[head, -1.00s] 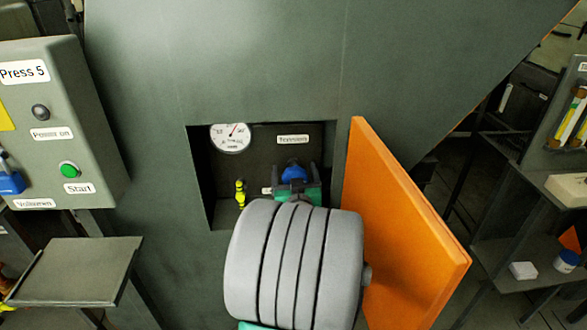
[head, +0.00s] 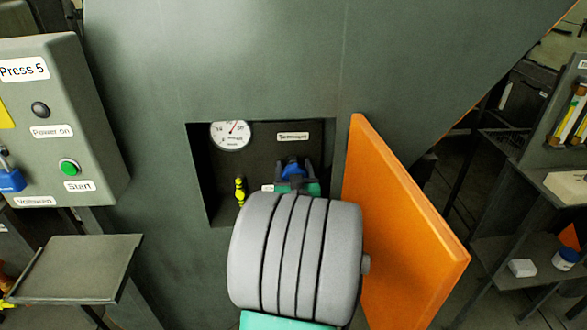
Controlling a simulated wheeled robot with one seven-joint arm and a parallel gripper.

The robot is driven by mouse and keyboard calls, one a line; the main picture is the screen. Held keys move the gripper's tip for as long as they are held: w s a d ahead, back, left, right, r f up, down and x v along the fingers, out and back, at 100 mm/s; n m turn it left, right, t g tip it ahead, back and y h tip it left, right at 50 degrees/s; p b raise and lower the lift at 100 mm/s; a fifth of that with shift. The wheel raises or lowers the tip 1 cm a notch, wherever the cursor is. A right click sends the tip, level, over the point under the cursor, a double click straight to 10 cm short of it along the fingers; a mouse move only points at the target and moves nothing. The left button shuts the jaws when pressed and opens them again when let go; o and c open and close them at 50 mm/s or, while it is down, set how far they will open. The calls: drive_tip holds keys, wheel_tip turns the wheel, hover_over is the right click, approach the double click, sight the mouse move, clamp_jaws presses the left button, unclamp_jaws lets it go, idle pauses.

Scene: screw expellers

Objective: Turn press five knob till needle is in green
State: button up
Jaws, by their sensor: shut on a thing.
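The blue knob (head: 293,168) sits in a dark recess of the press, below a "Tension" label (head: 292,137). My gripper (head: 293,176) reaches into the recess and is shut on the knob, with a dark finger on each side of it. My grey wrist hides the lower part of the gripper. The round white gauge (head: 230,134) is at the recess's upper left. Its red needle points up and slightly right. The green band cannot be made out at this size.
An orange door (head: 400,220) stands open to the right of the recess, close to my wrist. A yellow fitting (head: 240,191) is left of the knob. The Press 5 control box (head: 62,120) and a metal shelf (head: 78,268) are at left.

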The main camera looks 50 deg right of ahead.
drive_tip(key=shift+c, duration=0.7)
drive_tip(key=shift+m, duration=0.3)
drive_tip(key=m+b, duration=0.1)
drive_tip(key=m, duration=0.2)
drive_tip(key=shift+f, duration=0.1)
drive_tip(key=m, duration=0.5)
drive_tip(key=shift+m, duration=0.3)
drive_tip(key=o, duration=1.4)
